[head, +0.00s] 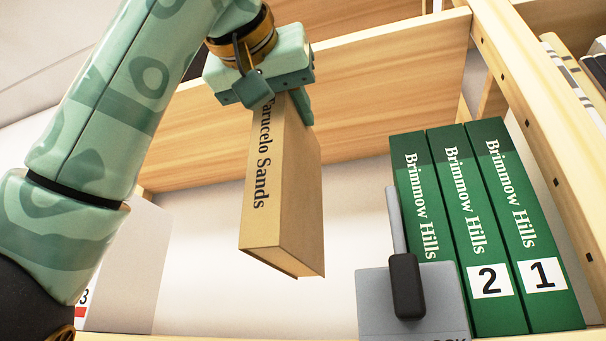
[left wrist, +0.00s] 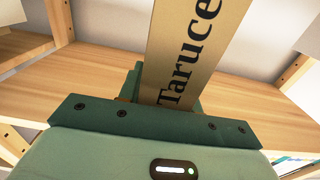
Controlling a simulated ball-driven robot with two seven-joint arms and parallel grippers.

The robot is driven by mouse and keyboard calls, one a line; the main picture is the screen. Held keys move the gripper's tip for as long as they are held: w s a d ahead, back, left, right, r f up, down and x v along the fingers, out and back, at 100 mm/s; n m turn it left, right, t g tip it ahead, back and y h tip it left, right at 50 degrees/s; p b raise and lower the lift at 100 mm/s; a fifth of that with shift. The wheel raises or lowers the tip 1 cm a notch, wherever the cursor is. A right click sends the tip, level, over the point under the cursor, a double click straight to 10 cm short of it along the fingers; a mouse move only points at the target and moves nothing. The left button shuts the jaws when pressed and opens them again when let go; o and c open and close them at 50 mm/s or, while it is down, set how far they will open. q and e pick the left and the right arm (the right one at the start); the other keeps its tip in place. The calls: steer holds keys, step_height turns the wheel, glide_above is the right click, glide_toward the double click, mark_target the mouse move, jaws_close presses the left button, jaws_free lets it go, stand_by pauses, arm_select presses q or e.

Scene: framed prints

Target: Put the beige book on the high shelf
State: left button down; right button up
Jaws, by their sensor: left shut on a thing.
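The beige book (head: 280,195) has "Tarucelo Sands" on its spine. It hangs below my left gripper (head: 278,97), which is shut on its upper end. The book is slightly tilted, in front of a wooden shelf board (head: 375,85). In the left wrist view the book (left wrist: 192,45) stretches away from the jaws, with part of its title showing. The wooden board (left wrist: 95,90) also shows there behind the gripper. Which board is the high shelf, I cannot tell for certain. My right gripper is not in view.
Several green "Brimmow Hills" books (head: 465,220) stand upright at the right. A grey bookend-like piece with a black handle (head: 408,285) is in front of them. A wooden upright (head: 545,130) borders them on the right. A white binder-like item (head: 130,265) stands at the left. Between them is open space.

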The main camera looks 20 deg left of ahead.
arm_select(q)
steer(key=w+p, duration=0.2)
steer(key=w, duration=0.3)
steer(key=shift+w+d+r+p, duration=0.1)
steer(key=shift+w+r+p, duration=0.05)
steer(key=shift+w+p, duration=0.2)
step_height(320, 180, down, 7)
steer(key=shift+w, duration=0.2)
steer(key=shift+s+f, duration=0.1)
steer(key=shift+f, duration=0.15)
steer(key=c, duration=1)
jaws_free()
steer(key=shift+o, duration=0.2)
